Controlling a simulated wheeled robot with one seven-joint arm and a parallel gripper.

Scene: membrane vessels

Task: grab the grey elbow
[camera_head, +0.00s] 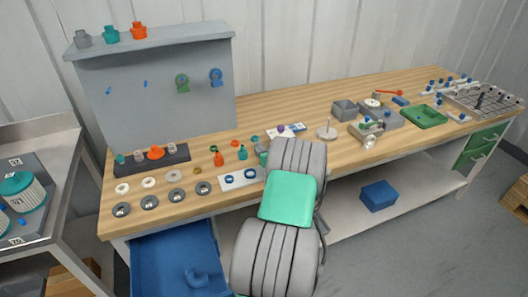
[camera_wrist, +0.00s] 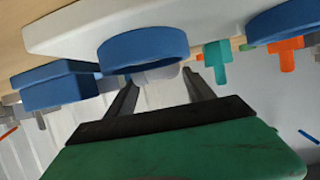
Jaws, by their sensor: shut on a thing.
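In the wrist view, which looks upside down, my gripper (camera_wrist: 159,79) has its two dark fingers on either side of a pale grey piece (camera_wrist: 162,75). The fingers are shut on this piece, which I take to be the grey elbow. Most of it is hidden behind a blue ring (camera_wrist: 143,48), so its bend does not show. In the head view my own arm covers the gripper and the held piece.
A white plate with two blue rings (camera_head: 241,178) lies near the bench's front edge. A teal fitting (camera_wrist: 216,62) and an orange fitting (camera_wrist: 287,53) stand close by. Grey discs (camera_head: 175,194) lie left. A blue bin (camera_head: 178,262) is below the bench.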

